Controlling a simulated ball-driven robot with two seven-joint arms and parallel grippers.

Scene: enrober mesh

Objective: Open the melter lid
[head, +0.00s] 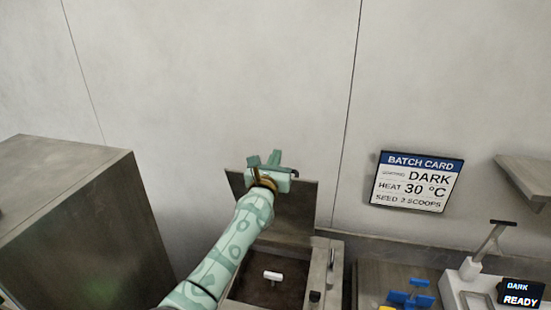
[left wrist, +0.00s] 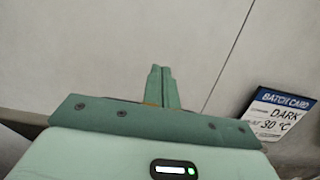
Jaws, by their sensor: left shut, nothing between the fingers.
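The melter (head: 322,272) stands low in the middle of the head view, with its top open and dark brown contents showing inside. Its lid (head: 300,208) is a grey metal panel standing raised at the back edge, near the wall. My left gripper (head: 266,160) is at the lid's upper edge in the head view, shut and empty, and covers part of the panel. Whether it touches the lid I cannot tell. In the left wrist view the closed fingers (left wrist: 161,86) point at the bare wall. My right gripper is not in view.
A white-headed tool (head: 272,276) shows in the melter opening. A large metal cabinet (head: 75,215) stands at left. At right are a batch card reading DARK, 30 °C (head: 417,182), a wall shelf (head: 528,178), a blue object (head: 410,296) and a display reading READY (head: 521,293).

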